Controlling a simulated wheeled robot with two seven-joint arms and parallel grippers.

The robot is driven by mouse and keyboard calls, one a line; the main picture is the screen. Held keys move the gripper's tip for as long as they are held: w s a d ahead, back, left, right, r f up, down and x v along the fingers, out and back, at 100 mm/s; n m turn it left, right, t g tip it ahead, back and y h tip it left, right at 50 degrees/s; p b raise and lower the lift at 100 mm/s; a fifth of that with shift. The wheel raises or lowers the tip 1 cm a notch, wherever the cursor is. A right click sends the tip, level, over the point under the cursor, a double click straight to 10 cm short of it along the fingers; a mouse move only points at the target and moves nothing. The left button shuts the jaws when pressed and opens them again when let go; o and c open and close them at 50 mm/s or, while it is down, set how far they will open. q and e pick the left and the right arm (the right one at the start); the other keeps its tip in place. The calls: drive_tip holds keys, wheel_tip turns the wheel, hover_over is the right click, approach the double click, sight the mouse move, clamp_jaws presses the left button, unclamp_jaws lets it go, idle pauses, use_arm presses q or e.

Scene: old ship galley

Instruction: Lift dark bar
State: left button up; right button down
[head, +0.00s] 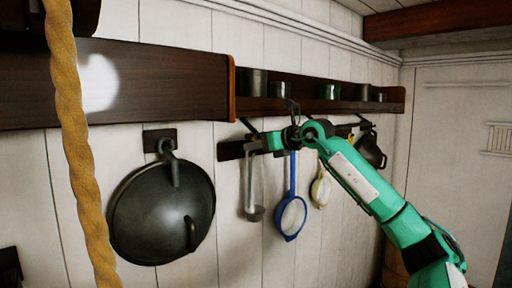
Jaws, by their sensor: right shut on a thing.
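A dark bar (231,150) lies along the white plank wall, just under the long shelf, with utensils hanging below it. My right arm reaches in from the lower right. My right gripper (258,142) is at the left part of the bar and is shut on it; the fingertips are small and partly lost against the dark wood. The middle of the bar is hidden behind my wrist. I cannot tell whether the bar is off the wall. My left gripper is not in view.
A ladle (255,212), a blue strainer (291,215) and a pale strainer (320,191) hang below my wrist. A large dark pan (162,212) hangs at left. Cups stand on the shelf (300,101). A thick rope (72,130) hangs close at left.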

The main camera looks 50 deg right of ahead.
drive_tip(key=shift+s+r, duration=0.1)
drive_tip(key=shift+r, duration=0.15)
idle(0.7)
drive_tip(key=c, duration=1.2)
unclamp_jaws()
drive_tip(key=shift+o, duration=0.5)
drive_tip(key=shift+s+a, duration=0.1)
drive_tip(key=shift+s, duration=0.15)
drive_tip(key=shift+f, duration=0.1)
drive_tip(key=b+v, duration=0.7)
drive_tip(key=v, duration=0.6)
drive_tip(key=shift+s+b, duration=0.3)
drive_tip(key=shift+s, duration=0.1)
